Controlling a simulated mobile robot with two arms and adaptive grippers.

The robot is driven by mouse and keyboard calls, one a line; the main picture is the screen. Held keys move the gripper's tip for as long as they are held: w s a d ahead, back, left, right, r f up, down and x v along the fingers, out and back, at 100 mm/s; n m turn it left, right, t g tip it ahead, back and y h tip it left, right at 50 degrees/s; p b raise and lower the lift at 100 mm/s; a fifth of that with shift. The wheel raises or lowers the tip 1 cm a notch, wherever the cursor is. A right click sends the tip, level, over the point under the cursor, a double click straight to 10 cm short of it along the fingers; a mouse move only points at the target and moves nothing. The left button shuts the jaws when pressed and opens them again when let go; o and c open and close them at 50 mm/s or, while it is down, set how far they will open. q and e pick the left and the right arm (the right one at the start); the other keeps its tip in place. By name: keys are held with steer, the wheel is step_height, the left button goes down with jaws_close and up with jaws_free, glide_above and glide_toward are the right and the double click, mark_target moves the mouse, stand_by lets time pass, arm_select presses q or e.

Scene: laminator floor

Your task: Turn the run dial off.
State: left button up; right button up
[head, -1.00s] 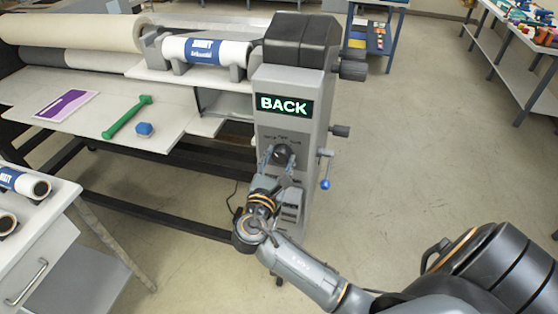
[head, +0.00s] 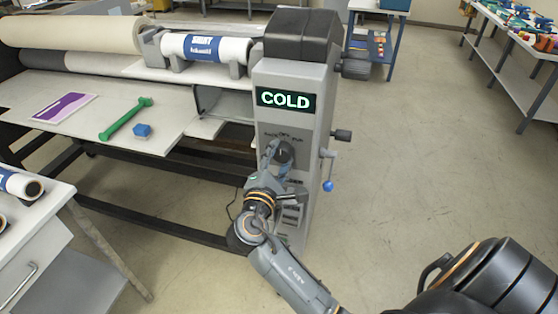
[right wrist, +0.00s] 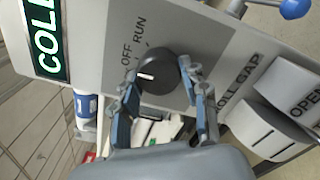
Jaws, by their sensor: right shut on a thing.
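The run dial (right wrist: 160,72) is a round black knob on the grey control panel of the laminator (head: 295,120). In the right wrist view the words OFF and RUN show beside it, and its white mark points left, close to OFF. In the head view the dial (head: 284,151) sits below a lit display (head: 286,99) that reads COLD. My right gripper (right wrist: 160,85) is shut on the dial, one finger on each side; it also shows in the head view (head: 277,160). My left gripper is not in view.
A blue-knobbed lever (head: 328,184) sticks out from the panel's right side. The floor at right is clear.

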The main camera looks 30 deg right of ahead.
stand_by(0.3)
steer(key=o, duration=1.1)
steer(key=shift+o, duration=0.2)
steer(key=v, duration=1.2)
steer(key=shift+w, duration=0.1)
